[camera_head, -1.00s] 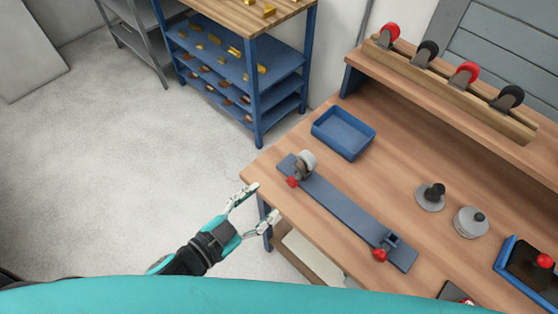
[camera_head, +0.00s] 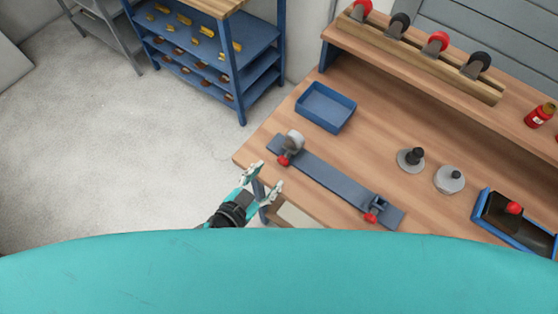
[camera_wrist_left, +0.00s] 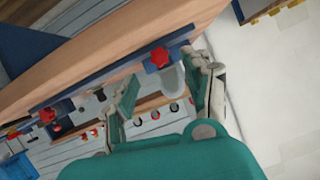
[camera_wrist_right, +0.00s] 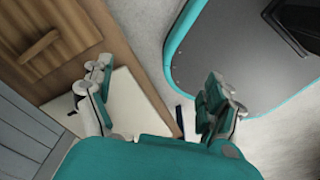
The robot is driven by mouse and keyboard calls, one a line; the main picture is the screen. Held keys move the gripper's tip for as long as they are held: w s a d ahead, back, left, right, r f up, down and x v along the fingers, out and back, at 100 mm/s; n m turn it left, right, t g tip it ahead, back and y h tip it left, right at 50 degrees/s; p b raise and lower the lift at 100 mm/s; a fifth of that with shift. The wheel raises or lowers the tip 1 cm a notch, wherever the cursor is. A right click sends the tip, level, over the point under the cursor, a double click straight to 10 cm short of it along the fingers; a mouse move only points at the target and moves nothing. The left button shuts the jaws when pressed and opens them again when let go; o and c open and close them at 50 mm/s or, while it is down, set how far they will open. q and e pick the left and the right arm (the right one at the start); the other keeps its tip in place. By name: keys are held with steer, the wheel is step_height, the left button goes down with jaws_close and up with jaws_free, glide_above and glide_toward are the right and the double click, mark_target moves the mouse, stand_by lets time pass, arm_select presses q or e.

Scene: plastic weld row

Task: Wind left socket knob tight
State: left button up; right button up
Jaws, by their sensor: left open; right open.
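The left socket's red knob (camera_head: 284,160) is at the left end of a blue-grey bar (camera_head: 330,180) on the bench, below a grey round part (camera_head: 293,142). A second red knob (camera_head: 370,218) is at the bar's right end. My left gripper (camera_head: 262,179) is open and empty at the bench's front edge, short of the left knob and apart from it. In the left wrist view the left knob (camera_wrist_left: 159,59) shows beyond the open fingers, between their tips. My right gripper (camera_wrist_right: 160,82) is open and empty in its wrist view and out of the head view.
A blue tray (camera_head: 325,107) stands behind the bar. Two grey discs with posts (camera_head: 411,159) (camera_head: 449,179) and a blue bin (camera_head: 483,213) lie to the right.

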mark_target(282, 163)
arm_select(q)
steer(key=x, duration=0.6)
steer(key=shift+w+d+f, duration=0.15)
steer(key=shift+w+d, duration=0.1)
jaws_close()
